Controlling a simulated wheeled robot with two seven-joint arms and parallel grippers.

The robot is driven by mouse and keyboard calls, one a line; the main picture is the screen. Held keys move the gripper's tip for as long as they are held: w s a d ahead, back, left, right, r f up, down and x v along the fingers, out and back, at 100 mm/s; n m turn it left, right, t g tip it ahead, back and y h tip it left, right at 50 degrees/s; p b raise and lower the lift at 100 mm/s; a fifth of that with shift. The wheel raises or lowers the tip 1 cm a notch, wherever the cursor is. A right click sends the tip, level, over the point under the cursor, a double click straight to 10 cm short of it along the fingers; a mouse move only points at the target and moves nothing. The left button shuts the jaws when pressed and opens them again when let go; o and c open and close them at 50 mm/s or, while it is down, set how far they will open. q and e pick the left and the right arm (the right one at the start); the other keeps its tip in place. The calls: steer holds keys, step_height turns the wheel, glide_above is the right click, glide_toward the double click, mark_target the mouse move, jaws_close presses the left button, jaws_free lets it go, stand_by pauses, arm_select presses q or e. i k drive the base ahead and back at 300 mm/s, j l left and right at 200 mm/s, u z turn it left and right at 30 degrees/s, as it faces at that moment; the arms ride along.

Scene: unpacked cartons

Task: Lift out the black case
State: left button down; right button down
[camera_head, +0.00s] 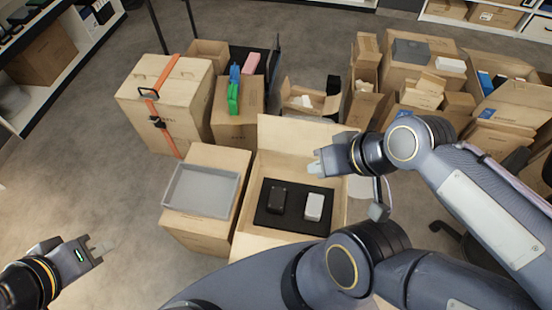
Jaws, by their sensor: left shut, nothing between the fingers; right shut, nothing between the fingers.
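The black case (277,198) lies on a dark insert (292,221) inside an open carton (248,215). A white case (314,207) lies beside it to the right on the same insert. My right gripper (316,166) is shut and empty above the carton's right part, up and to the right of the black case and apart from it. My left gripper (101,250) is shut and empty at the lower left, over the floor, well away from the carton.
A grey tray (201,191) sits on a closed carton just left of the open one. A strapped carton (165,103) stands behind it. Several more cartons crowd the back and right. Open floor (60,190) lies at the left.

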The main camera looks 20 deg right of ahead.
mark_target(277, 197)
steer(key=z, duration=0.85)
steer(key=k+l, duration=0.1)
steer(key=l, duration=0.35)
steer(key=k+l, duration=0.1)
steer(key=l, duration=0.4)
steer(key=l+z, duration=0.1)
steer(key=l, duration=0.35)
steer(key=i+l, duration=0.2)
steer(key=l, duration=0.25)
